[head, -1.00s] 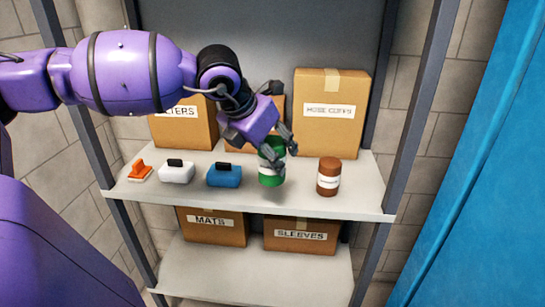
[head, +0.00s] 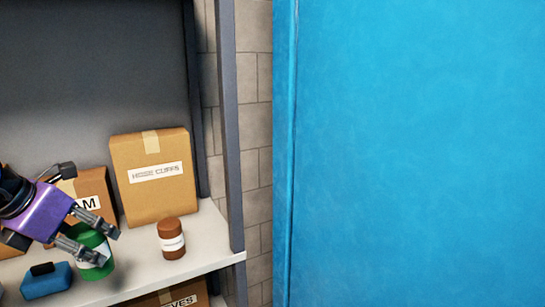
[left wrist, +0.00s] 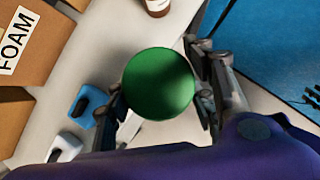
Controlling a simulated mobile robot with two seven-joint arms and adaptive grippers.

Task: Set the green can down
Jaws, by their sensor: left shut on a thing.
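The green can (head: 97,271), with a white label, is at the lower left of the head view, over the upper shelf (head: 205,248). My left gripper (head: 108,246) is shut on it, its fingers reaching around its sides. In the left wrist view the round green top (left wrist: 158,84) of the can sits between the two fingers (left wrist: 160,100). The fingers hide part of the can's side. I cannot tell whether its base touches the shelf. My right gripper is not in view.
A brown can (head: 171,240) stands to the right of the green can, with a gap between. A blue brush (head: 46,281) lies to the left. Behind are a hose cuffs box (head: 152,195) and a foam box (head: 93,188). A shelf post (head: 229,130) and blue panel (head: 415,150) are at right.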

